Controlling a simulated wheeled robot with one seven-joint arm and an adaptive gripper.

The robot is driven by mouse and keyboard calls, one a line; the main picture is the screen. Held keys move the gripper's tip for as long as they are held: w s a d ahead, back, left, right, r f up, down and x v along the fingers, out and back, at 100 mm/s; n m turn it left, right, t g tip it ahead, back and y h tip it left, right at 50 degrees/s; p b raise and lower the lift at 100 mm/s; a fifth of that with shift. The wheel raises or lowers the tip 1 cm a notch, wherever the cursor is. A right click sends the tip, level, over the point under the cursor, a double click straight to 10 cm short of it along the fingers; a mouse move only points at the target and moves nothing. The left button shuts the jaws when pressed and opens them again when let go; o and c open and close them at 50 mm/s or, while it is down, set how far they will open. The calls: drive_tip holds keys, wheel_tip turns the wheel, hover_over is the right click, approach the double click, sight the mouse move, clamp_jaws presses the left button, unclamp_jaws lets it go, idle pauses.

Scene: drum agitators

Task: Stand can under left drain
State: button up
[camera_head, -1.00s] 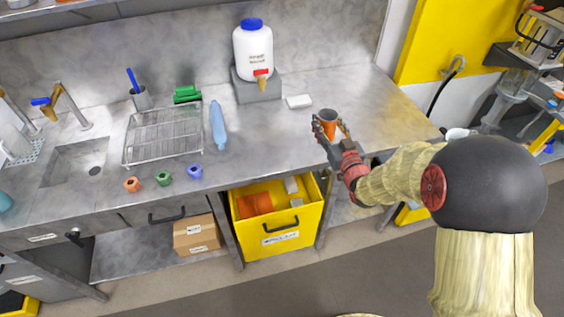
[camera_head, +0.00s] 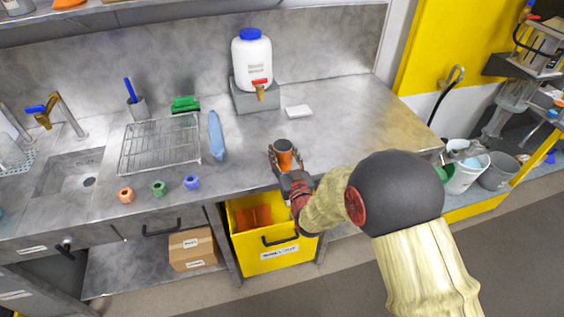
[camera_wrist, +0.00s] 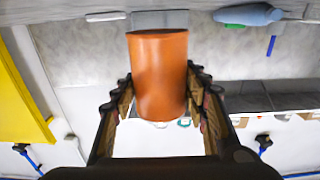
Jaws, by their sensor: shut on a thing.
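The orange can (camera_head: 284,151), with a dark open top, is held upright or nearly so near the counter's front half. My gripper (camera_head: 286,161) is shut on it, a finger on each side. In the wrist view the can (camera_wrist: 158,75) fills the space between the fingers (camera_wrist: 160,105). Whether its base touches the counter is hidden. A white drum (camera_head: 252,62) with a blue cap stands on a grey block behind the can; its red-handled brass tap (camera_head: 260,90) is behind and left of the can. I cannot tell which outlet is the left drain.
A white pad (camera_head: 298,111) lies behind the can. A blue bottle (camera_head: 216,135) and wire rack (camera_head: 160,145) lie left. Three coloured rings, the blue one (camera_head: 192,181) nearest, line the front edge. A yellow bin (camera_head: 265,260) is below. The counter's right part (camera_head: 385,125) is clear.

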sight(284, 167)
drive_tip(key=shift+a+f+b, duration=0.2)
drive_tip(key=shift+f+b, duration=0.4)
drive_tip(key=shift+f, duration=1.1)
drive_tip(key=shift+f, duration=0.15)
drive_tip(key=o, duration=1)
drive_tip(key=shift+o, duration=0.5)
drive_tip(key=shift+s, duration=0.2)
drive_tip(key=p+v, duration=0.2)
drive_tip(key=v, duration=0.9)
drive_tip(key=shift+s+d, duration=0.2)
drive_tip(key=shift+s, duration=0.1)
